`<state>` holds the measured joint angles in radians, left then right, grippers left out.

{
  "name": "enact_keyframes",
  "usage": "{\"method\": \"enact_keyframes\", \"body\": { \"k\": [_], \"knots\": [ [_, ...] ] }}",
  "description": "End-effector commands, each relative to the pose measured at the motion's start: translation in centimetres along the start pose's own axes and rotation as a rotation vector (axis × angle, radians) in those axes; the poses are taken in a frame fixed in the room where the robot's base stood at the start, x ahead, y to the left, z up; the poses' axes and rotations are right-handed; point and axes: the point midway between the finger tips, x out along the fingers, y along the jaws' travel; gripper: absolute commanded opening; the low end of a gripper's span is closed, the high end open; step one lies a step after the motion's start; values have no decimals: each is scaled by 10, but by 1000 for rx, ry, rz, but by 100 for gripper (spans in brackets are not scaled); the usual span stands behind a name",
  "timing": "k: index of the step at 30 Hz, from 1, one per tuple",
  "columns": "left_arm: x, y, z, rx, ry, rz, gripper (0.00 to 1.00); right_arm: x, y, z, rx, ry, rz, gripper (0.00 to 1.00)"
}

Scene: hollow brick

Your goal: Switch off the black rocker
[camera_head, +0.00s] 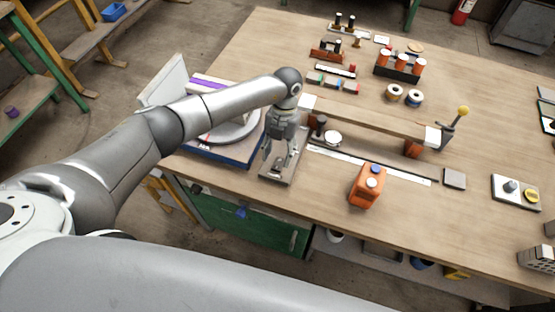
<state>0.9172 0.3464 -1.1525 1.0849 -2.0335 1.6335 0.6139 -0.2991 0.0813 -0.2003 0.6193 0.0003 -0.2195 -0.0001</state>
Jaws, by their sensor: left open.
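A narrow grey-brown plate (290,177) lies near the front left edge of the workbench, right of a blue box. A small dark part shows on it under my left gripper; it may be the black rocker, but it is too small and covered to tell its position. My left gripper (280,154) points down over this plate with its fingers apart and nothing between them. Whether a fingertip touches the plate I cannot tell. My right gripper is not in view.
A blue box (238,153) with a round grey dish stands left of the gripper. A raised wooden beam (375,119) and an orange block (367,186) with buttons stand to the right. A plate with a knob (515,191) lies farther right.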

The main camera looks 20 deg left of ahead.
Motion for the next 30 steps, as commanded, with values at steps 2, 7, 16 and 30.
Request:
{"method": "enact_keyframes", "body": {
  "k": [2,7,16,30],
  "knots": [
    [-20,0,1,1,-4,0,48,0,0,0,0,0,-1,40],
    [-54,0,1,1,-3,1,48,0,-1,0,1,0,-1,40],
    [-80,0,0,1,0,0,48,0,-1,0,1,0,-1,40],
    [-81,0,0,0,0,0,48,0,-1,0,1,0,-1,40]
  ]
}}
